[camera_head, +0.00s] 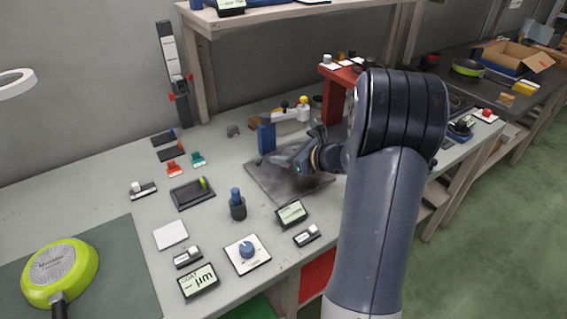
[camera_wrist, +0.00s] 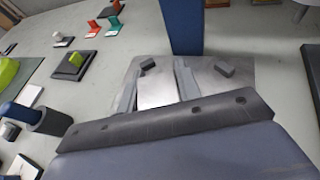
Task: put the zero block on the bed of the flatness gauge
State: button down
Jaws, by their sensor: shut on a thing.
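The flatness gauge has a blue post (camera_head: 267,138) with a white arm reaching to the right. Its bed, a dark grey plate (camera_head: 262,182), lies at the foot of the post. The bed (camera_wrist: 240,72) and the post (camera_wrist: 181,25) also show in the wrist view. My gripper (camera_head: 290,162) is over the bed, in front of the post. In the wrist view my gripper (camera_wrist: 157,82) is shut on a flat, light grey block (camera_wrist: 157,93), taken as the zero block. I cannot tell whether the block touches the bed. In the head view it is not clearly seen.
A dark cylinder holder with a blue knob (camera_head: 238,207) and a small display (camera_head: 291,212) stand in front of the bed. A red stand (camera_head: 335,98) is behind my arm. A green pan (camera_head: 62,270) lies on a mat at the left.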

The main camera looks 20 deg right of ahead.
jog(key=shift+f, duration=1)
jog(key=shift+f, duration=0.15)
jog(key=c, duration=1)
grip_release()
jog(key=shift+r, duration=0.25)
jog(key=v, duration=1.2)
jog(key=shift+f+p, duration=0.1)
jog(key=shift+p, duration=0.2)
